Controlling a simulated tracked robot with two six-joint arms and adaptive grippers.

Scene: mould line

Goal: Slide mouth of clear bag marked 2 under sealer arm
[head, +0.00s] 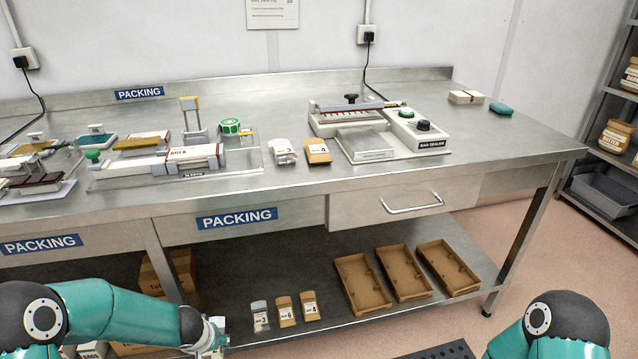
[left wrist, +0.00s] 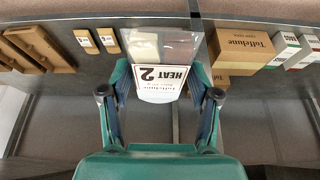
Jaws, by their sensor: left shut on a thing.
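In the head view my left gripper (head: 217,338) is low at the bottom, in front of the lower shelf; the bag is not clearly visible there. The bag sealer (head: 430,150) stands on the bench with its long sealer arm (head: 350,110) across the back. My right gripper is out of frame.
The bench front edge and drawer (head: 400,203) lie between my left gripper and the sealer. A white bag (head: 284,152) and a brown bag (head: 317,152) lie left of the sealer. Several bags and cardboard trays (head: 362,286) are on the lower shelf. The bench right of the sealer is mostly clear.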

